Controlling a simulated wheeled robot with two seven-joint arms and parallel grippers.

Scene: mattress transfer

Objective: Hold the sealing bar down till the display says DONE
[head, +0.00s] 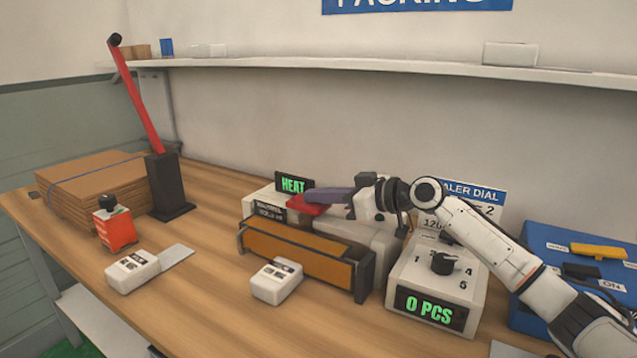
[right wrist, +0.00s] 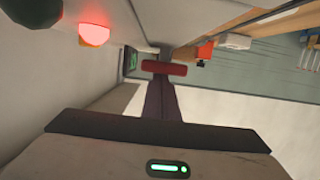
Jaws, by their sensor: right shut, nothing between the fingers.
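The sealer (head: 370,235) stands mid-table, with a red grip (head: 305,208) on its top. Its small display (head: 293,184) reads HEAT in green. My right gripper (head: 318,196) is shut and empty. Its dark fingers lie at the red grip from the right and partly cover it. In the right wrist view the fingertips (right wrist: 162,80) meet the red grip (right wrist: 164,68), and the green display (right wrist: 130,61) is beside it. I cannot tell how firmly they touch. Much of the bar under the grip is hidden. My left gripper is not in view.
A long orange-brown panel (head: 300,252) with dark ends fronts the sealer. A dial box (head: 435,285) reading 0 PCS is at its right, a blue box (head: 560,320) beyond. Left stand a red lever (head: 138,105), flat cardboard (head: 90,185) and an orange item (head: 116,232). Two white packs lie in front.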

